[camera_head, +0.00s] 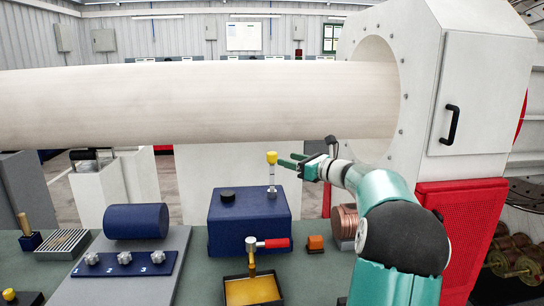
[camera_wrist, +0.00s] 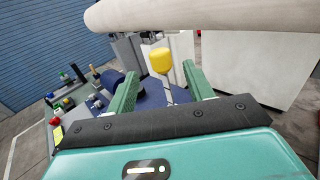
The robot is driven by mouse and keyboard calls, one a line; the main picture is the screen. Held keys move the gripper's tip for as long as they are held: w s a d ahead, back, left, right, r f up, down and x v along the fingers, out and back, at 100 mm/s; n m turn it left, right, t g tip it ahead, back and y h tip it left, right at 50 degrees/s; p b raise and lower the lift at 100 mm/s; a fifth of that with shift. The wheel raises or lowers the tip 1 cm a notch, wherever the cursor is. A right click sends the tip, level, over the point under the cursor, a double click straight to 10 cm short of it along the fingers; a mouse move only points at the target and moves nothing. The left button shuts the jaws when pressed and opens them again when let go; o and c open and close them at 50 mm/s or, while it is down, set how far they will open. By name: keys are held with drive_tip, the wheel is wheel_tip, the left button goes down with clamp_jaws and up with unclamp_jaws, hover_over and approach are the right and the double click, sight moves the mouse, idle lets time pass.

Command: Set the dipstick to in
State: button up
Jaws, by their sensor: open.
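The dipstick has a yellow knob (camera_head: 272,157) on a thin pale shaft. It stands upright above the right part of the blue box (camera_head: 235,222), with a length of shaft showing over the box top. My gripper (camera_head: 287,161) has green fingers, which are open and point left toward the knob from its right. In the wrist view, the yellow knob (camera_wrist: 161,60) appears between the two fingertips, slightly beyond them. I see no contact between fingers and knob. The lower end of the shaft is hidden in the box.
A large pale cylinder (camera_head: 180,100) runs behind and above the box, into a white housing (camera_head: 485,60). A red-handled valve (camera_head: 268,243) stands over a yellow tray (camera_head: 252,291) in front.

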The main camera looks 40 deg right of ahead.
sight(276, 156)
drive_tip(key=w, duration=0.2)
drive_tip(key=w+a, duration=0.1)
drive_tip(key=w, duration=0.4)
drive_tip(key=shift+w+a, duration=0.25)
drive_tip(key=shift+w, duration=0.15)
